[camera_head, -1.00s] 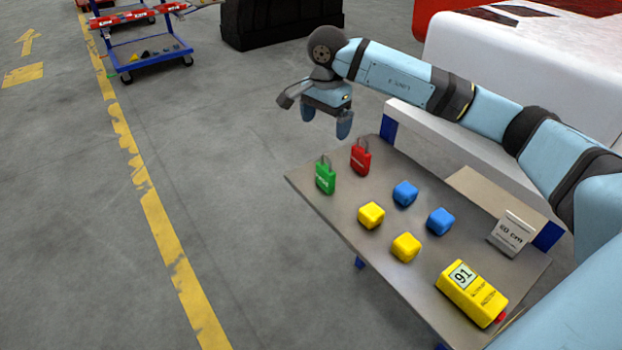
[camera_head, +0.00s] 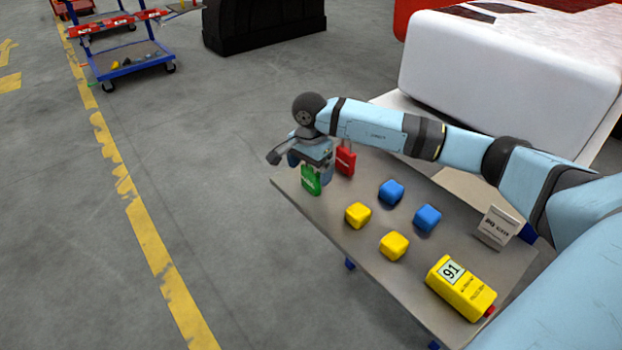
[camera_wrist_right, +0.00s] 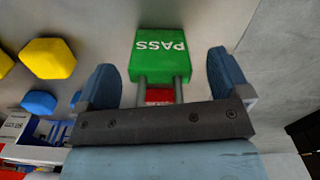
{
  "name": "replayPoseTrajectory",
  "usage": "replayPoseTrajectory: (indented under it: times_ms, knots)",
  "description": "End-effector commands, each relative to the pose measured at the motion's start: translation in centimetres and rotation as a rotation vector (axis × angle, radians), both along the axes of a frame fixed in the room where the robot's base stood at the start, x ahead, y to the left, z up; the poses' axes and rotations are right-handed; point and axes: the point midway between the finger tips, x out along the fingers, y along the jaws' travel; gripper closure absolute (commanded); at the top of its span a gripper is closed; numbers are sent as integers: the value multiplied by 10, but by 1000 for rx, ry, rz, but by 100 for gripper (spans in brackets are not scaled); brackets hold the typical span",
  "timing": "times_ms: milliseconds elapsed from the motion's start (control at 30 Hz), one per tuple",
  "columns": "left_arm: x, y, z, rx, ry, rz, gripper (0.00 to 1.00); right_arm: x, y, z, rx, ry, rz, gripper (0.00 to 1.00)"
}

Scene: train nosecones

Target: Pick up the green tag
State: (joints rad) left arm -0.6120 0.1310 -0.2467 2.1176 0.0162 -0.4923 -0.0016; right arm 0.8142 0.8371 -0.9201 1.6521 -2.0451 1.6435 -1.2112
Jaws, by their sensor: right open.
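The green tag (camera_head: 311,181) stands at the far left corner of the grey table (camera_head: 335,252), its upper part hidden behind my right gripper in the head view. My right gripper (camera_head: 309,170) is open and points down over the tag. In the right wrist view the green tag (camera_wrist_right: 160,54), marked "PASS", lies between and a little beyond the two blue fingertips of my right gripper (camera_wrist_right: 160,75), its grey shackle towards the palm. I cannot see whether the fingers touch it. My left gripper is not in view.
A red tag (camera_head: 345,161) stands close beside the green one. A blue cart (camera_head: 125,57) stands far off.

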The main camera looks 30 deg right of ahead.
Motion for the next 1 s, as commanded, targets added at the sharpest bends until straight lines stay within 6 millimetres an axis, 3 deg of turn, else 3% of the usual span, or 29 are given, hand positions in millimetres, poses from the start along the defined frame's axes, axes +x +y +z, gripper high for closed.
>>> replayPoseTrajectory:
  times_ms: [167,267,400,433,800,1000]
  knots:
    - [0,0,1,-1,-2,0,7,0,0,0,0,-1,0,5]
    - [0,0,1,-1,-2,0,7,0,0,0,0,-1,0,24]
    - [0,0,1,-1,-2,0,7,0,0,0,0,-1,0,56]
    - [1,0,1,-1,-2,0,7,0,0,0,0,-1,0,58]
    - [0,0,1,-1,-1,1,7,0,0,1,0,-1,0,58]
    - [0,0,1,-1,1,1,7,1,0,17,1,-3,0,58]
